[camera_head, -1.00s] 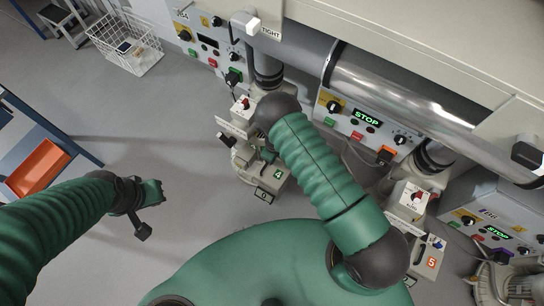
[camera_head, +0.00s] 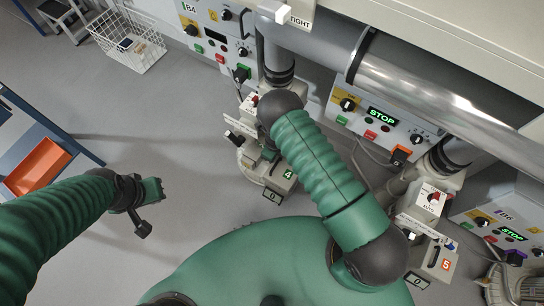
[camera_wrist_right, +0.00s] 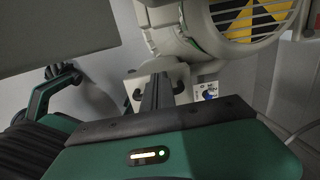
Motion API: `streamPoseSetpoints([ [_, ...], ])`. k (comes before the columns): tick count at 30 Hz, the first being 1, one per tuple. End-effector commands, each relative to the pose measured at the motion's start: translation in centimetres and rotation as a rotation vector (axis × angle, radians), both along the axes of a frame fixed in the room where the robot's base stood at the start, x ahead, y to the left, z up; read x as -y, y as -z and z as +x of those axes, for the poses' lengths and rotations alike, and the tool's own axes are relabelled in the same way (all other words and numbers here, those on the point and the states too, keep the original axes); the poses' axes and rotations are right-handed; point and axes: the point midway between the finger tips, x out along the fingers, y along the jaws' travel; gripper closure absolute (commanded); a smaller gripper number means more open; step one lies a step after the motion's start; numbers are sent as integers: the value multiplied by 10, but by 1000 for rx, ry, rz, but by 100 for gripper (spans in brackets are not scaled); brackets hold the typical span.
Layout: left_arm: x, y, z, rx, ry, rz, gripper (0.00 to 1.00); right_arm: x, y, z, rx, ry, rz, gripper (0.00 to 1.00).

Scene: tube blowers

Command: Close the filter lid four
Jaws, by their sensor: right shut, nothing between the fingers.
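The filter unit with the green "4" label (camera_head: 288,174) stands below the pipe, left of centre in the head view. My right arm covers part of it, so I cannot tell how its lid sits. My right gripper is hidden behind its own arm in the head view. In the right wrist view its dark fingers (camera_wrist_right: 158,95) are shut and empty, pointing at a pale bracket on a beige housing (camera_wrist_right: 195,45). I cannot tell whether they touch it. My left gripper (camera_head: 152,190) hangs over bare floor, away from the unit; its jaw opening is unclear.
A grey pipe (camera_head: 430,85) runs above the units. A control panel with a STOP display (camera_head: 382,116) and unit "5" (camera_head: 446,265) are to the right. A white wire basket (camera_head: 130,42) and an orange bin (camera_head: 38,166) are at left. The floor between is clear.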

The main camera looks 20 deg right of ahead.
Motion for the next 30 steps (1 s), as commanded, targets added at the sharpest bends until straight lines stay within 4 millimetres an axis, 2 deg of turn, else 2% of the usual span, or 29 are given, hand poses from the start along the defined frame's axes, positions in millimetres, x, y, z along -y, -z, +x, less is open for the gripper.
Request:
streamPoseSetpoints([
  [6, 0, -1, 0, 0, 0, 0, 100, 0, -1, 0, 0, 0, 0, 100],
  [10, 0, -6, 0, 0, 0, 0, 100, 1, -16, 0, 1, 0, 0, 100],
  [14, 0, -18, 0, 0, 0, 0, 100, 2, -49, -1, 3, 0, 0, 100],
  [21, 0, -38, 0, 0, 0, 0, 100, 4, -120, -5, 1, 0, 0, 100],
  [24, 0, -44, 0, 0, 0, 0, 100, 5, -143, -6, 2, 0, -1, 100],
  [27, 0, -47, 0, 0, 0, 0, 100, 6, -159, -7, -1, 0, -1, 100],
  [30, 0, -49, 0, 0, 0, 0, 100, 7, -166, -8, 0, -1, -1, 100],
])
